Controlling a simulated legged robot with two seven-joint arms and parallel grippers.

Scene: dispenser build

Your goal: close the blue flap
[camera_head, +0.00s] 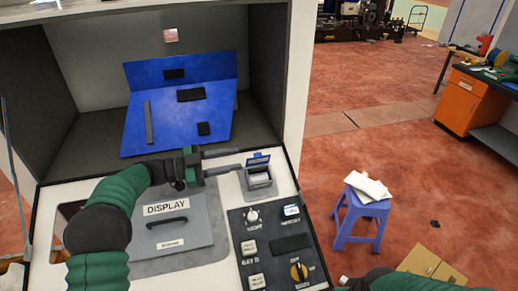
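A small blue flap (259,160) stands raised at the back of a small grey open compartment (260,179) on the console top. My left gripper (241,160) comes in from the left with its two fingers pointing right and spread apart. Nothing shows between them. Its fingertips are just left of the flap and compartment; I cannot tell whether they touch. My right arm (405,283) shows only in part at the bottom right edge, and its gripper is not visible.
A large bent blue panel (165,113) with black pieces lies in the cabinet (90,107) behind. A grey DISPLAY lid (190,241) with a black handle and a black control panel (275,270) lie in front. A blue stool (362,213) stands to the right.

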